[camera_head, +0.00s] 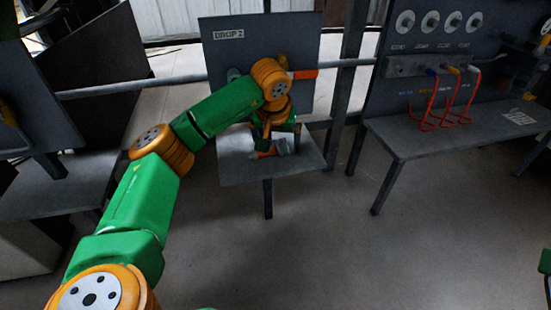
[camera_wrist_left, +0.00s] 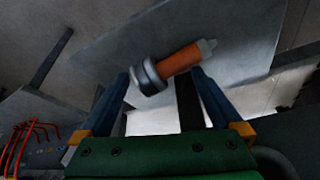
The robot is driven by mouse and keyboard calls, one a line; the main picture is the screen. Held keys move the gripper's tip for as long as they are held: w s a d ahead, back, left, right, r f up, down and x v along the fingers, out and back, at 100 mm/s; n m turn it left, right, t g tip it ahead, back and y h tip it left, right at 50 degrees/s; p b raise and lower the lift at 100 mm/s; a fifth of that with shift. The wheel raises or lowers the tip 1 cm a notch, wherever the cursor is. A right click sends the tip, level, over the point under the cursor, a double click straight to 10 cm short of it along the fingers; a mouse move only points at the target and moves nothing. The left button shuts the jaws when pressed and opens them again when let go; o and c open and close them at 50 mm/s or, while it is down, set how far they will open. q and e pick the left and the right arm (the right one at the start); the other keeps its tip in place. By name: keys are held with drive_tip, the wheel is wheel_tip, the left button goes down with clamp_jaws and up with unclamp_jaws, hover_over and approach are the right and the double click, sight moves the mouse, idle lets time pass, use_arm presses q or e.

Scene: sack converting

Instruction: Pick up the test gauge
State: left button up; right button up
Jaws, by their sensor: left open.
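The test gauge (camera_wrist_left: 178,62) has a dark round head, an orange body and a grey tip. In the left wrist view it lies across the space at my left fingertips, head toward the left finger. In the head view it shows partly, as an orange piece (camera_head: 266,153) on the small grey table (camera_head: 240,172) under the DROP 2 panel. My left gripper (camera_wrist_left: 160,78) is open, its fingers pointing toward the gauge; I cannot tell whether they touch it. In the head view the left gripper (camera_head: 272,138) is over the table, partly hidden by its wrist. My right gripper is not in view.
The DROP 2 panel (camera_head: 225,50) stands behind the small table, with a grey pipe (camera_head: 140,86) running across. A larger bench (camera_head: 450,135) with red hoses (camera_head: 437,105) and round dials stands at the right. Another bench (camera_head: 60,195) is at the left. The floor in front is clear.

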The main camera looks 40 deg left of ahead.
use_arm(q)
clamp_jaws()
idle(0.3)
idle(0.3)
